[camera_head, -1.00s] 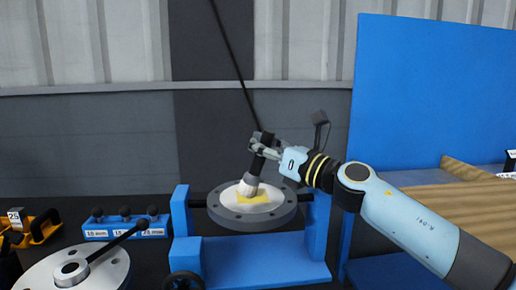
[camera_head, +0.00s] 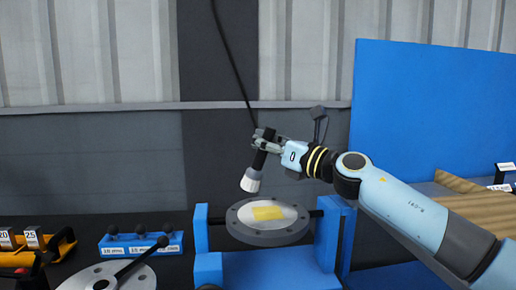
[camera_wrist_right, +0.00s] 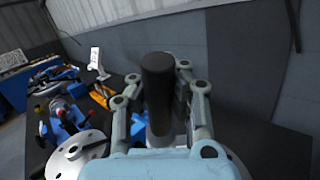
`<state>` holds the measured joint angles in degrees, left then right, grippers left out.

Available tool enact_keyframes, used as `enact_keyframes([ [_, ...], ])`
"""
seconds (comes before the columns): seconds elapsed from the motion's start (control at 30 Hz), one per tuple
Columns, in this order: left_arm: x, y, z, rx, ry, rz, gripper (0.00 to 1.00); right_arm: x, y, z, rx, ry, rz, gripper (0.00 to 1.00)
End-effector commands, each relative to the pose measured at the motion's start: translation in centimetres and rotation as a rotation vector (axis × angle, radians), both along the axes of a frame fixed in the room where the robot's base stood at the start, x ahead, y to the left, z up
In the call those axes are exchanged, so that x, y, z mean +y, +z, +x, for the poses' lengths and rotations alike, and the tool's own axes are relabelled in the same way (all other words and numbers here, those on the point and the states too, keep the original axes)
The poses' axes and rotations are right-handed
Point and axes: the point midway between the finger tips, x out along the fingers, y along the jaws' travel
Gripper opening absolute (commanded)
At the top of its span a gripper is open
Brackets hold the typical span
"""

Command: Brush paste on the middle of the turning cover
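The round grey cover (camera_head: 243,232) with bolt holes around its rim sits in a blue stand (camera_head: 202,228) in the head view. A yellow paste patch (camera_head: 268,213) lies on its pale middle. My right gripper (camera_head: 266,141) is shut on the black handle of a brush (camera_head: 262,158). The brush's white bristles (camera_head: 250,182) point down, above and left of the cover and apart from it. In the right wrist view the handle (camera_wrist_right: 158,85) stands between the fingers; the bristles are hidden there. My left gripper is not in view.
A second flanged disc (camera_head: 138,277) with a black lever lies at the lower left. A blue holder (camera_head: 142,245) with black-knobbed tools and yellow-handled items (camera_head: 62,240) stand at left. A tall blue panel (camera_head: 430,110) and brown sheets (camera_head: 460,205) are at right.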

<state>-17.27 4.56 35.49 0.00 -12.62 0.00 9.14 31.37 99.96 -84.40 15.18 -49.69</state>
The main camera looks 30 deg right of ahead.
Motion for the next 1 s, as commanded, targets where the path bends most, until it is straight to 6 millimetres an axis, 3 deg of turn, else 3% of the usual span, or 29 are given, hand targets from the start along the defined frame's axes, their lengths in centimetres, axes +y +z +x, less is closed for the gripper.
enact_keyframes([
  [0.27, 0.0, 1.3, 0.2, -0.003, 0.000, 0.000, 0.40, -1.0, 2.2, 0.5, 0.000, 0.002, 0.000, 0.00],
  [1.0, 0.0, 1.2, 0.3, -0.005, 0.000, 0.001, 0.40, -1.0, 2.2, 0.5, 0.000, 0.003, 0.001, 0.00],
])
